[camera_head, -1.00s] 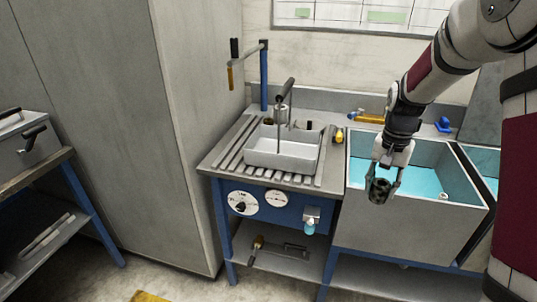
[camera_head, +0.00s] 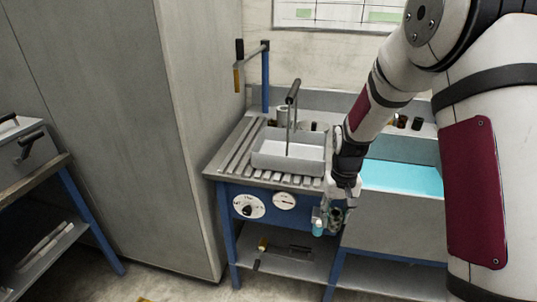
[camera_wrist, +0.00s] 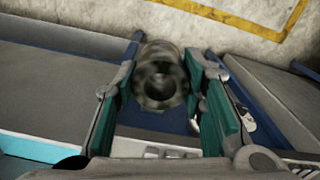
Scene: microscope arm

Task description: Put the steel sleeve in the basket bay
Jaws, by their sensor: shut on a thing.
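The steel sleeve (camera_wrist: 160,72) is a short dark metal ring with an open bore, between the two finger pads of my gripper (camera_wrist: 160,85) in the wrist view. My gripper is shut on it. In the head view my gripper (camera_head: 336,214) hangs in front of the bench's front right corner, low beside the panel. The sleeve is small and hard to make out there. A light grey rectangular basket (camera_head: 285,163) with a tall upright handle sits on the slatted bench top, up and left of my gripper. Its inside is partly hidden.
The slatted drainer (camera_head: 235,150) lies left of the basket. A blue post with a lever (camera_head: 265,78) stands behind. Small cylinders (camera_head: 283,116) stand at the back. A tank of blue liquid (camera_head: 400,177) is to the right. The blue panel (camera_head: 265,205) carries two dials.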

